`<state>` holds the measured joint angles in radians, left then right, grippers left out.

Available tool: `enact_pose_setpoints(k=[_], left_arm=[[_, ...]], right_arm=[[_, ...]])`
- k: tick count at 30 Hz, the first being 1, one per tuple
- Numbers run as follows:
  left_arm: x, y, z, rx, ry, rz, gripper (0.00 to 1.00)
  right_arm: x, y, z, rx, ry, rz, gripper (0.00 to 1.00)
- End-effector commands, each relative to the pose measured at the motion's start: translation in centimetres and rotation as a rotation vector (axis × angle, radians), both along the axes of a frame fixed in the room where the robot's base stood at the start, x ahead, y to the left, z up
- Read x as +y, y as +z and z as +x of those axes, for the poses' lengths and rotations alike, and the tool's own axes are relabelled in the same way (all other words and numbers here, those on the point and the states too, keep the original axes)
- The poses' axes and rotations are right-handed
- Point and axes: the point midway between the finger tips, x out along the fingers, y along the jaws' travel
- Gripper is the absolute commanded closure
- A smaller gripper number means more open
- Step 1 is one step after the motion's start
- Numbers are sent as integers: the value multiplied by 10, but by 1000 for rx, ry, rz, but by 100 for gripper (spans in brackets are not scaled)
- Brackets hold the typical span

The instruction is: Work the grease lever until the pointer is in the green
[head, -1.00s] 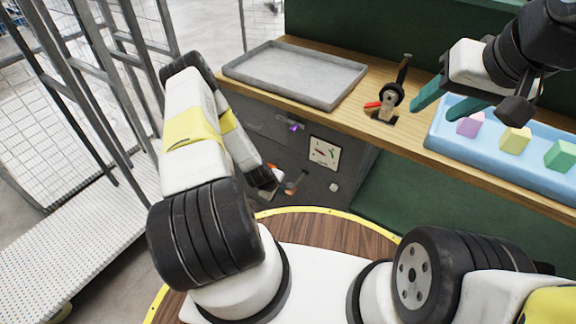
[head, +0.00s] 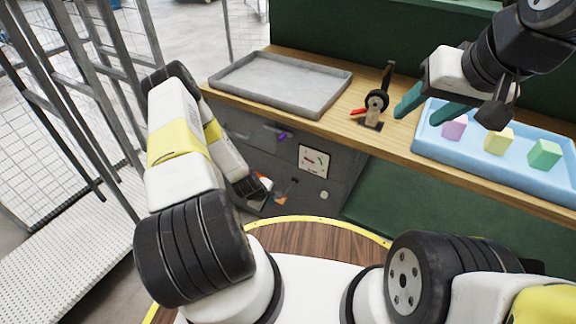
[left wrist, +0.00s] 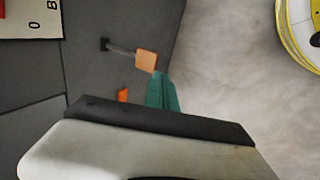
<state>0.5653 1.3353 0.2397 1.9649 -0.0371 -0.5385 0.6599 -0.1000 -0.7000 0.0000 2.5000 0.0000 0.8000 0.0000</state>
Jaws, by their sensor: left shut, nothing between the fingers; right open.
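On the dark grey panel below the bench, a lever (head: 292,184) shows small; in the left wrist view it is a thin rod from a dark pivot, ending in a tan-orange pad (left wrist: 146,60). My left gripper (head: 266,193) is low in front of the panel, shut and empty. Its green fingers (left wrist: 161,92) lie just below the pad in the left wrist view; I cannot tell whether they touch it. The white gauge (head: 313,161) with green and red marks is on the panel; its pointer is too small to read. My right gripper (head: 452,112) is open and empty above the bench.
A grey tray (head: 213,84) and a black-handled clamp device (head: 374,104) stand on the wooden bench. A blue tray (head: 428,145) holds purple, yellow and green cubes. A purple knob (head: 284,136) sits left of the gauge. Metal frames (head: 60,100) stand at left.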

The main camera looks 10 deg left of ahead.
Motion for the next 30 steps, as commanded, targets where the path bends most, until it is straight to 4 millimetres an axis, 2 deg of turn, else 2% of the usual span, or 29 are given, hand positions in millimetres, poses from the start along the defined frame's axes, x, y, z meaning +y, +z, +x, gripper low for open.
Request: enact_pose_setpoints(k=[7,11,15,19,24,27,30], left_arm=[[-3,0,2,-2,-29,2,100],[-23,1,14,-9,-212,21,100],[-58,2,30,-15,-632,88,100],[-76,4,40,-2,-1103,205,100],[-69,12,54,65,-1631,383,100],[-57,20,65,123,-1848,469,100],[-47,28,74,172,-1989,529,100]], right_arm=[[0,0,0,0,0,0,49],[0,0,0,0,0,0,49],[0,0,0,0,0,0,49],[0,0,0,0,0,0,49],[0,0,0,0,0,0,49],[0,0,0,0,0,0,49],[0,0,0,0,0,0,49]])
